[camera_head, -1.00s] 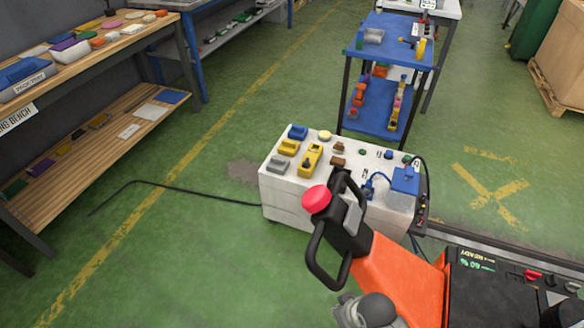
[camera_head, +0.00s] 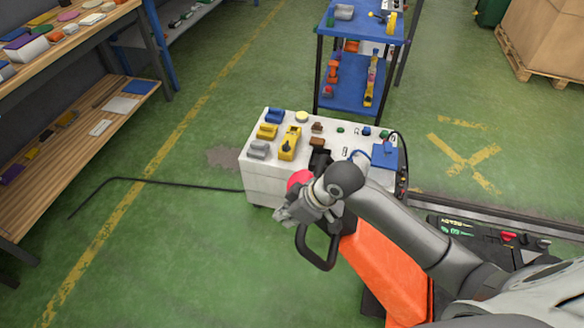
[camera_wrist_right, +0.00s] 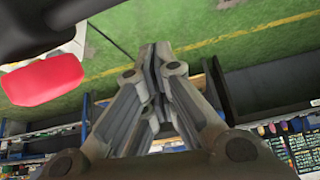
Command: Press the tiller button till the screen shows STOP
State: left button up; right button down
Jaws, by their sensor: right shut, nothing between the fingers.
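The red tiller button (camera_head: 298,180) tops the black tiller head of the orange truck (camera_head: 390,270). My right gripper (camera_head: 290,213) is shut and empty, just below the button in the head view, with my wrist covering much of the tiller head. In the right wrist view the button (camera_wrist_right: 42,80) is at the left, apart in the picture from the closed fingers (camera_wrist_right: 155,55). Whether anything touches the button cannot be told. My left gripper is out of view.
The black handle loop (camera_head: 318,262) hangs below my gripper. A white cabinet (camera_head: 258,180) with small blocks on top stands just behind the tiller. A blue shelf cart (camera_head: 345,85) is farther back. Green floor is open to the left, crossed by a black cable (camera_head: 165,184).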

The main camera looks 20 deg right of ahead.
aim_at(292, 180)
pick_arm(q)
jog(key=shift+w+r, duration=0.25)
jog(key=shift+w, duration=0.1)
pick_arm(e)
jog(key=w+d+r+n, duration=0.1)
jog(key=w+d+r, duration=0.7)
jog(key=w+r, duration=0.3)
jog(key=shift+r+n+y, duration=0.3)
jog(key=shift+r, duration=0.35)
jog(key=shift+w, duration=0.15)
